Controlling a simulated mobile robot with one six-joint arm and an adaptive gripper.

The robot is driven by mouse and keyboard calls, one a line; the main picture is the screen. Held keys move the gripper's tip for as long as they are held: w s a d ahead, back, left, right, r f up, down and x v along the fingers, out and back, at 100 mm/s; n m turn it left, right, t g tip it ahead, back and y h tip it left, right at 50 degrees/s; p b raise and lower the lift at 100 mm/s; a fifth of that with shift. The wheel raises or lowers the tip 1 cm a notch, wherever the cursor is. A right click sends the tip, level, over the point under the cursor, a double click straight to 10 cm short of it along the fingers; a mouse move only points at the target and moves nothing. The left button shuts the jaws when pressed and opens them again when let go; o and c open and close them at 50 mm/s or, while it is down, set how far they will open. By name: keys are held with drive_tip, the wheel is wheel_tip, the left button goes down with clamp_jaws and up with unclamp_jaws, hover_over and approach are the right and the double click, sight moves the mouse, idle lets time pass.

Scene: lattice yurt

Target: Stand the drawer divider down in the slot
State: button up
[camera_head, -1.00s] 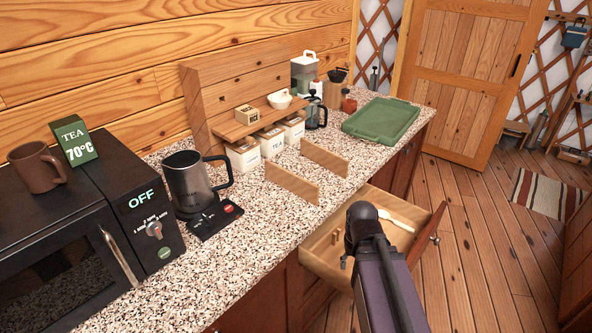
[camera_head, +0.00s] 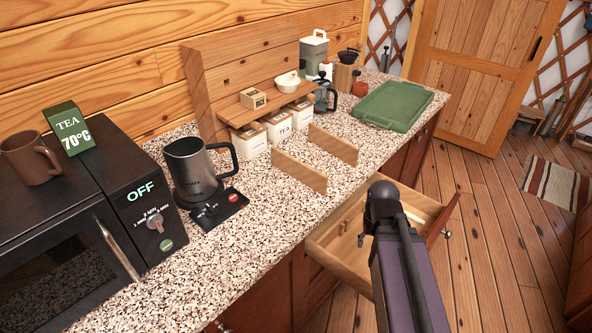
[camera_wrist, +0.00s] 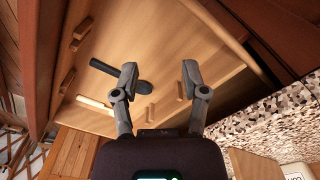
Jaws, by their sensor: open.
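Two thin light-wood boards stand upright on edge on the counter, a nearer one (camera_head: 299,171) and a farther one (camera_head: 333,145). They look like drawer dividers; I cannot tell which one is meant. The open drawer (camera_head: 328,255) juts out below the counter edge. Small wooden blocks (camera_wrist: 67,80) stick up inside it; they may bound the slot. My gripper (camera_wrist: 157,70) is open and empty, over the drawer's inside in the wrist view. In the head view my arm hides most of it and part of the drawer.
A dark-handled utensil (camera_wrist: 104,67) and a pale one (camera_wrist: 93,103) lie in the drawer. On the speckled counter (camera_head: 250,225) stand a kettle (camera_head: 195,172), white canisters (camera_head: 277,127) below a shelf, and a green tray (camera_head: 393,105). A black microwave (camera_head: 60,230) stands at left.

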drive_tip(key=w+a+r+n+p, duration=0.2)
drive_tip(key=w+a+r+p, duration=0.1)
drive_tip(key=w+r+p, duration=0.3)
wheel_tip(320, 180, up, 12)
drive_tip(key=n+p, duration=0.8)
drive_tip(key=p, duration=0.4)
hover_over(297, 161)
drive_tip(key=shift+r, duration=0.1)
wheel_tip(297, 161, down, 9)
drive_tip(key=b, duration=0.8)
drive_tip(key=shift+r+b, duration=0.2)
drive_tip(key=shift+b, duration=0.2)
drive_tip(key=shift+w+d+f+b, duration=0.1)
drive_tip(key=shift+d+f+b, duration=0.05)
drive_tip(key=shift+f+b, duration=2.45)
clamp_jaws()
